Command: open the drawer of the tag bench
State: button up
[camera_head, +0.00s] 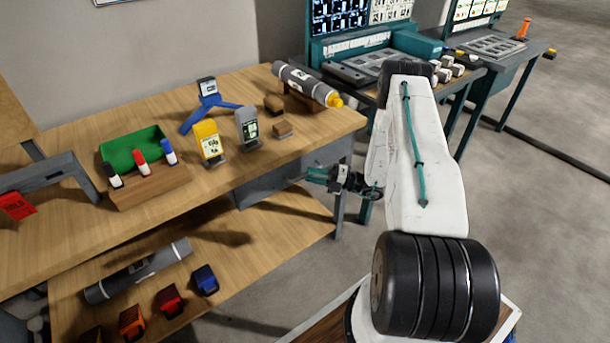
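The tag bench (255,98) is a wooden-topped bench on the left with a lower wooden shelf. Its grey drawer unit (268,188) hangs under the right end of the top. My gripper (312,175), with dark and teal parts, is small in view beside the drawer unit, just below the bench top's edge, pointing left. The drawer's handle cannot be made out, and the gripper overlaps part of the unit. I cannot tell whether the fingers touch the drawer or are open or shut. The drawer appears closed, as no opened interior shows.
On the top are a grey roll (300,82), a yellow tag holder (209,142), a grey holder (247,127), a blue stand (209,103) and a green bin (134,147). Another roll (138,270) lies on the shelf. A teal bench (365,70) stands behind my arm. Floor at right is clear.

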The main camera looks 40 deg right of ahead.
jog(key=shift+x, duration=1.35)
grip_shut()
jog(key=shift+a, duration=0.1)
jog(key=shift+s, duration=0.1)
